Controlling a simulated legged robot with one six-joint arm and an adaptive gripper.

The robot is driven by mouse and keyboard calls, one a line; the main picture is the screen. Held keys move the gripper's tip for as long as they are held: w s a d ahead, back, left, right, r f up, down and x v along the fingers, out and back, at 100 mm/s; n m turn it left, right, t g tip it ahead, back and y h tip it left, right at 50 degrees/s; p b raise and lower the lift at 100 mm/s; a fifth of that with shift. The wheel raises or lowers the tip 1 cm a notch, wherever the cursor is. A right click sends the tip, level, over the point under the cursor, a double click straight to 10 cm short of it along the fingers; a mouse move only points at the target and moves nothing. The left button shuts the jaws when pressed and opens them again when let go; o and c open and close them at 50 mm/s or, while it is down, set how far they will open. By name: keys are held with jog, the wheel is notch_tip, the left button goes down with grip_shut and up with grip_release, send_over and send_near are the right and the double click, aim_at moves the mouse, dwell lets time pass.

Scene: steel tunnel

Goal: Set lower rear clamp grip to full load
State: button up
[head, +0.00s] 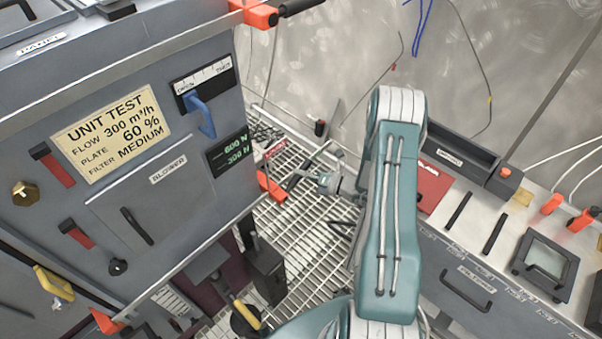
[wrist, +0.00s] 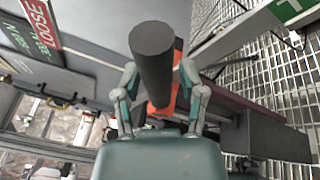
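The lower rear clamp shows in the head view as an orange-red block (head: 270,187) with a dark handle, low at the cabinet's rear edge. In the wrist view its dark cylindrical grip (wrist: 153,55) points toward the camera, with orange (wrist: 166,92) behind it. My gripper (head: 325,182) is beside the clamp handle in the head view. In the wrist view my gripper (wrist: 159,75) has its two fingers spread either side of the grip, apparently with gaps. A red LOOSE label (wrist: 42,20) is at upper left.
The grey cabinet (head: 150,215) has a display (head: 229,153) reading 600 N and 300 N, and a blue lever (head: 201,115). Another orange clamp (head: 262,14) is at its top. Grated floor (head: 310,240) lies below. A bench (head: 470,265) stands right.

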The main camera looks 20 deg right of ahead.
grip_shut()
jog(key=shift+f, duration=0.1)
jog(key=shift+w+d+f+m+t+y, duration=0.15)
jog(key=shift+f+m+t, duration=0.2)
jog(key=shift+f+m, duration=0.55)
jog(key=shift+d+f+m+t+y, duration=0.25)
jog(key=shift+f+m, duration=0.25)
jog(key=shift+m, duration=0.65)
jog(key=shift+w+d+f+m+t+y, duration=0.1)
jog(key=shift+f+m+t, duration=0.3)
jog(key=shift+f+m, duration=0.5)
jog(key=shift+r+m, duration=0.1)
jog(key=shift+m, duration=0.15)
jog(key=o, duration=0.6)
grip_release()
jog(key=shift+s+d, duration=0.1)
